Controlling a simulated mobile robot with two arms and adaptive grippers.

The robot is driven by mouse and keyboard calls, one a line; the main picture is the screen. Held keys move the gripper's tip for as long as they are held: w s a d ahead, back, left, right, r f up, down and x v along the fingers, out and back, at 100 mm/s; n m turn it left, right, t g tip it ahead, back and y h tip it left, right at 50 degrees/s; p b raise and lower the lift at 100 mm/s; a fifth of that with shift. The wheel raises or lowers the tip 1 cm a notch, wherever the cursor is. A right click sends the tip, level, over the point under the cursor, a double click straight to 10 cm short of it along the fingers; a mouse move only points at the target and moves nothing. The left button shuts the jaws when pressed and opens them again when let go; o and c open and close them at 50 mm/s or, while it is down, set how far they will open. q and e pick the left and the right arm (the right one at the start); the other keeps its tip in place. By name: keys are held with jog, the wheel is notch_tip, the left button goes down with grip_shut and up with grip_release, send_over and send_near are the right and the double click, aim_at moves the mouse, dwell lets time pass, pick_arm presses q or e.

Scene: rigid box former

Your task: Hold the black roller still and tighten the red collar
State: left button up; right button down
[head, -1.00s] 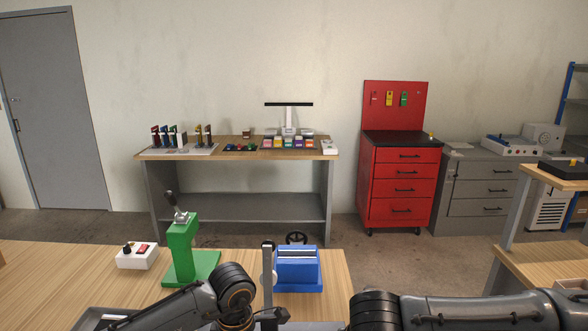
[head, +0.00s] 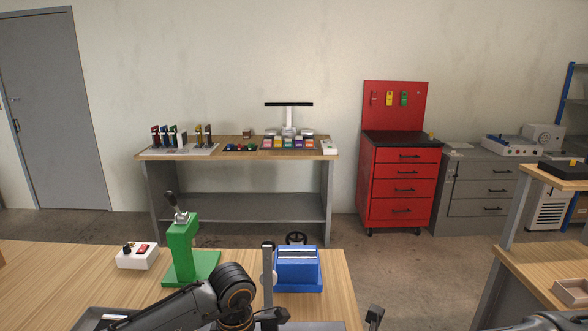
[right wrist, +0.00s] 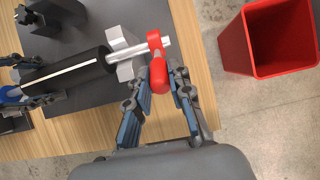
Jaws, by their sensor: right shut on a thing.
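The black roller (right wrist: 68,77), with a white line along it, lies on a dark plate in the right wrist view. A silver shaft (right wrist: 127,53) runs from its right end through a grey block to the red collar (right wrist: 154,41), which has a stubby red handle. My right gripper (right wrist: 161,84) has its fingers on both sides of the red handle and is shut on it. My left gripper (right wrist: 45,80) shows at the left edge, its fingers against both sides of the roller's left part. In the head view, roller and collar are out of sight; my left arm shows at the bottom.
A red bin (right wrist: 270,40) stands on the floor beyond the bench edge (right wrist: 205,70). On my bench are a green press (head: 180,252), a blue device (head: 298,268) and a white switch box (head: 137,257). Bare wood (head: 60,270) shows at the left.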

jog(key=shift+s+f+t, duration=0.5)
jog(key=shift+s+f, duration=0.05)
jog(key=shift+f, duration=0.1)
jog(key=shift+s+f+t, duration=0.35)
jog(key=shift+f+t, duration=0.2)
jog(key=shift+t, duration=0.15)
jog(key=shift+f, duration=0.1)
